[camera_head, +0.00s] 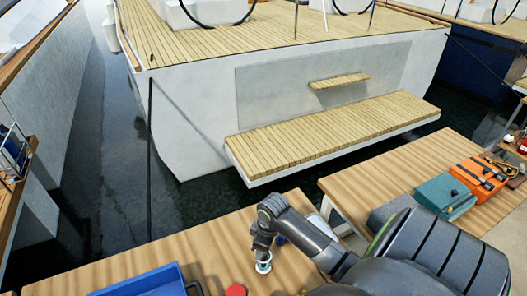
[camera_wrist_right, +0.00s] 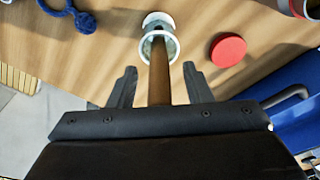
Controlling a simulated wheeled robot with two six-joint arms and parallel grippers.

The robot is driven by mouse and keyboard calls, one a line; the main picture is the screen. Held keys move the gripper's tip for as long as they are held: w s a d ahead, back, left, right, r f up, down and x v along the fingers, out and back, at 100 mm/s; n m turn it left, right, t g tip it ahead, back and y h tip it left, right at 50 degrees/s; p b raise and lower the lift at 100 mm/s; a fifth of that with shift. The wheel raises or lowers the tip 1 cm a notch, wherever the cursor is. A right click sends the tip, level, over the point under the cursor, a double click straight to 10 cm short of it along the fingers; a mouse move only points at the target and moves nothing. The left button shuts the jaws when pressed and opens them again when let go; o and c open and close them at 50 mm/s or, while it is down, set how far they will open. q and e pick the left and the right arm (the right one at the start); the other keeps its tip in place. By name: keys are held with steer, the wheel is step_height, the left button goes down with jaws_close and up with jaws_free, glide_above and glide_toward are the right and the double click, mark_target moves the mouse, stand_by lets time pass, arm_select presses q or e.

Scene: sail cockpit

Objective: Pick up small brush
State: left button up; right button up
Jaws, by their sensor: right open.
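A brown handle (camera_wrist_right: 160,78), which looks like the small brush, rises toward the camera between my right fingers in the right wrist view. Its far end goes into a white ring (camera_wrist_right: 172,42) with a white round piece (camera_wrist_right: 158,19) beyond it; the brush's bristles cannot be made out. My right gripper (camera_wrist_right: 159,69) is open, with one finger on each side of the handle and gaps showing. In the head view the right gripper (camera_head: 262,243) points down over the white ring (camera_head: 263,267) on the wooden table (camera_head: 215,245). My left gripper is not in view.
A red round lid-like piece (camera_wrist_right: 228,50) lies right of the ring. A blue tray (camera_head: 150,282) stands at the table's left front. A blue knotted rope (camera_wrist_right: 75,15) lies nearby. A second table (camera_head: 385,175) holds teal (camera_head: 445,195) and orange (camera_head: 478,178) boxes. Water and a boat lie beyond.

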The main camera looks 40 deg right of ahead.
steer(key=shift+c, duration=0.2)
jaws_close()
